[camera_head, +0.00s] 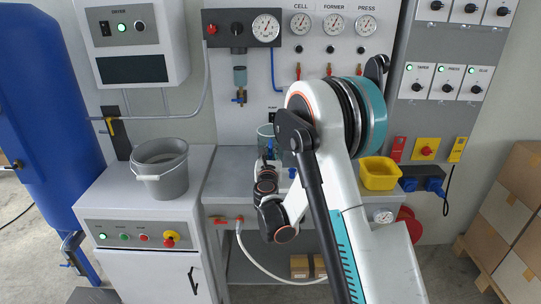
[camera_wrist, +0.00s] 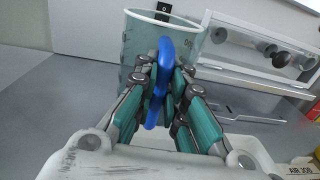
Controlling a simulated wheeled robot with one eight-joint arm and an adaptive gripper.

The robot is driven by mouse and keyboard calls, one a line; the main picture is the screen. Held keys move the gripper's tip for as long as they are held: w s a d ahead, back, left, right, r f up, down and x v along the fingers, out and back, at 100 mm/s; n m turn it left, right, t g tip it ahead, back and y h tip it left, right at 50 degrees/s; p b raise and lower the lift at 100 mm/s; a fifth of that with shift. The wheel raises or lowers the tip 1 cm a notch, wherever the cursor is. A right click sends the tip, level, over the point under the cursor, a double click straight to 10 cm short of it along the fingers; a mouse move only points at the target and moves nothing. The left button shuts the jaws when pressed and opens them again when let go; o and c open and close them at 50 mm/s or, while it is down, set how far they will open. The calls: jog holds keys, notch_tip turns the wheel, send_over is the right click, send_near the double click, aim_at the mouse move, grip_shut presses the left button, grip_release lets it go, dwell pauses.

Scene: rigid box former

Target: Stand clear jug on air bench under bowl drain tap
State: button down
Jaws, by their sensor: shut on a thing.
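The clear jug (camera_wrist: 140,42) has a pale green tint, marks on its side and a blue handle (camera_wrist: 157,108). My gripper (camera_wrist: 160,72) is shut on that handle, with the jug upright beyond the fingers. In the head view the jug (camera_head: 264,131) shows small at the back of the air bench (camera_head: 222,180), partly hidden by my arm. I cannot tell whether its base touches the bench. The filter bowl (camera_head: 240,76) with its blue drain tap (camera_head: 240,98) hangs on the back panel, higher and to the left of the jug.
A grey bucket (camera_head: 160,170) stands on the white cabinet at left. A yellow bin (camera_head: 379,173) sits right of my arm. Gauges (camera_head: 266,28) line the panel above. A white hose (camera_head: 262,262) hangs at the bench front. Bare bench shows left of the jug.

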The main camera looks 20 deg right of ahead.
jog(key=c, duration=1.6)
grip_release()
jog(key=shift+f, duration=0.1)
jog(key=shift+c, duration=0.2)
